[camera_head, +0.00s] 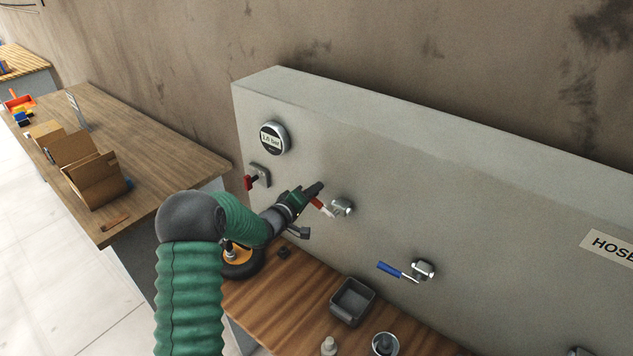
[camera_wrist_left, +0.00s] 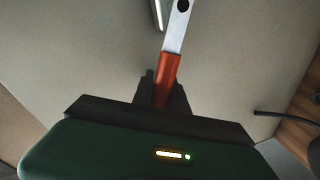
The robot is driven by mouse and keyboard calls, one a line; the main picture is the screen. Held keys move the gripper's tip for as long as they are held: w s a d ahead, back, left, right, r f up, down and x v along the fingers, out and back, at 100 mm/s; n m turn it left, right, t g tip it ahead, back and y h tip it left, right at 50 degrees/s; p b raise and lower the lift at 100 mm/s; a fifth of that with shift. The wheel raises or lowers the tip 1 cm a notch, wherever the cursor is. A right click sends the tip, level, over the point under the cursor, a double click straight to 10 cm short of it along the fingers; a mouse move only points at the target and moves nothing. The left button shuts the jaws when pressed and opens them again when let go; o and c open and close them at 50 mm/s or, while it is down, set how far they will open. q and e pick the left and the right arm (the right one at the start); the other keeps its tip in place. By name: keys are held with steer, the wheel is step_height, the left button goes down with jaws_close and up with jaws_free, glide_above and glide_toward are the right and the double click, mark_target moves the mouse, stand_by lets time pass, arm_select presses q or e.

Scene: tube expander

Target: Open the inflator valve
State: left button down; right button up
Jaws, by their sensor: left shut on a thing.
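A valve with a red-gripped metal lever (camera_head: 321,205) sits on the grey panel, its silver body (camera_head: 343,207) to the right of my gripper. My left gripper (camera_head: 314,192) is shut on the red end of this lever. In the left wrist view the red grip (camera_wrist_left: 167,70) lies between the dark fingers of the gripper (camera_wrist_left: 163,92), and the bare metal lever (camera_wrist_left: 178,27) runs on upward. The lever slants down and right from the fingers in the head view. The valve body is out of the wrist view. My right gripper is not in view.
A round gauge (camera_head: 271,139) and a red-knobbed fitting (camera_head: 259,175) are on the panel to the left. A blue-levered valve (camera_head: 391,270) is lower right. Below are a wooden bench (camera_head: 285,312), a dark tray (camera_head: 352,301) and a wheel (camera_head: 241,265) partly behind my arm.

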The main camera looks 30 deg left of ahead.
arm_select(q)
steer(key=shift+a+f+n+h+p, duration=0.15)
steer(key=shift+f+n+h+p, duration=0.3)
steer(key=shift+f+n, duration=0.6)
steer(key=shift+a+f+n+h+p, duration=0.1)
steer(key=shift+f+n+h+p, duration=0.15)
steer(key=shift+f+n+p, duration=0.6)
steer(key=shift+d+f+n, duration=0.1)
steer(key=shift+f+n, duration=0.1)
steer(key=shift+n, duration=0.1)
steer(key=c, duration=1.5)
jaws_free()
steer(key=shift+c, duration=0.2)
steer(key=shift+o, duration=1.2)
steer(key=shift+w, duration=0.1)
steer(key=shift+w+f, duration=0.1)
steer(key=shift+w, duration=0.05)
